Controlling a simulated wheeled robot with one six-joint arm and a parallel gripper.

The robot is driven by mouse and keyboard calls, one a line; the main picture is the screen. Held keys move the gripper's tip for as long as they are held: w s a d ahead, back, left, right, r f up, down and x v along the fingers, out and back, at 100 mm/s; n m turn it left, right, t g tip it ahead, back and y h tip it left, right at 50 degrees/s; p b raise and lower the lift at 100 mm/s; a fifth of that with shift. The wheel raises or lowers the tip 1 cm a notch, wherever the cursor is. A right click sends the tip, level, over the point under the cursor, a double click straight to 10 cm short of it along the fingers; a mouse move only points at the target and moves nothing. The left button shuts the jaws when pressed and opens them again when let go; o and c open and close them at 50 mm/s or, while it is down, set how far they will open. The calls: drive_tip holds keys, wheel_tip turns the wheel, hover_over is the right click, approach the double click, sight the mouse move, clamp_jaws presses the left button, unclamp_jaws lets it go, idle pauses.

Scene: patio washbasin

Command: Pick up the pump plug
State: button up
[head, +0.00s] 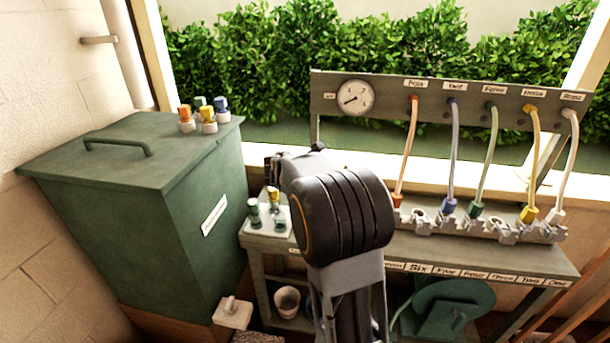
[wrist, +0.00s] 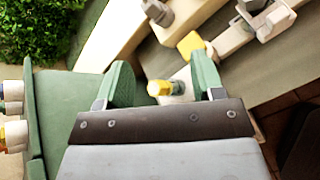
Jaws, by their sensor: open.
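No plug in view carries a readable pump label, so I cannot tell which one is the pump plug. My gripper (wrist: 162,80) is open in the wrist view, its two green fingers apart. A small yellow-ended plug (wrist: 160,88) shows between the fingers, with no visible contact; its depth is hard to judge. Another yellow piece (wrist: 190,44) and a grey one (wrist: 158,12) are beyond the fingers. In the head view, a pale tray (head: 257,230) on the bench holds small green plugs (head: 253,207) and a yellow-topped one (head: 273,196). My arm hides part of the bench there.
A green lidded bin (head: 150,215) stands left, with several coloured plugs (head: 207,115) on its lid. A back panel (head: 385,85) carries a gauge (head: 355,97) and coloured hoses reaching a row of clips (head: 470,225). A cup (head: 287,300) and green reel (head: 455,300) are below.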

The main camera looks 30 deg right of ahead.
drive_tip(key=w+d+f+n, duration=0.1)
drive_tip(key=w+n, duration=0.1)
drive_tip(key=w+d+f+n+t, duration=0.1)
drive_tip(key=w+d+f+n, duration=0.2)
drive_tip(key=w+d+n, duration=0.1)
drive_tip(key=n, duration=0.1)
drive_tip(key=shift+w+f+b, duration=0.25)
drive_tip(key=shift+f+b, duration=0.15)
drive_tip(key=shift+n+t, duration=0.3)
drive_tip(key=shift+n, duration=0.1)
drive_tip(key=shift+p+x, duration=2.75)
drive_tip(key=shift+x, duration=4.15)
drive_tip(key=shift+w+a, duration=0.15)
drive_tip(key=shift+a, duration=0.05)
drive_tip(key=shift+c, duration=0.4)
drive_tip(key=c, duration=0.9)
